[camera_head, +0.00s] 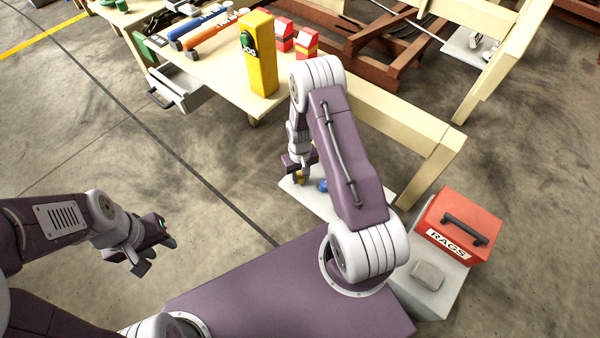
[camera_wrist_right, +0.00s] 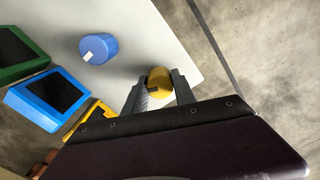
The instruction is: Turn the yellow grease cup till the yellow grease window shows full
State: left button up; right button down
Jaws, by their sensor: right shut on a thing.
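The yellow grease cup (camera_wrist_right: 159,82) stands on a pale plate (camera_wrist_right: 180,40) in the right wrist view. My right gripper (camera_wrist_right: 160,92) is shut on it, one finger on each side. The cup also shows small in the head view (camera_head: 300,176), under my right gripper (camera_head: 299,168). The yellow grease window (camera_wrist_right: 88,120) shows only in part; my gripper body covers the rest, and I cannot read its level. My left gripper (camera_head: 148,255) is at the lower left in the head view, away from the plate, with its fingers apart and nothing seen between them.
A blue cup (camera_wrist_right: 98,48) stands beside the yellow one. A blue window (camera_wrist_right: 48,97) and a green window (camera_wrist_right: 18,57) lie to the left. A red RAGS box (camera_head: 458,226) is at the right. A workbench with a yellow post (camera_head: 259,60) stands behind.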

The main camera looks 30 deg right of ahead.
jog(key=shift+m, duration=0.5)
jog(key=c, duration=1)
grip_release()
notch_tip(320, 180, up, 9)
jog(key=p, duration=0.5)
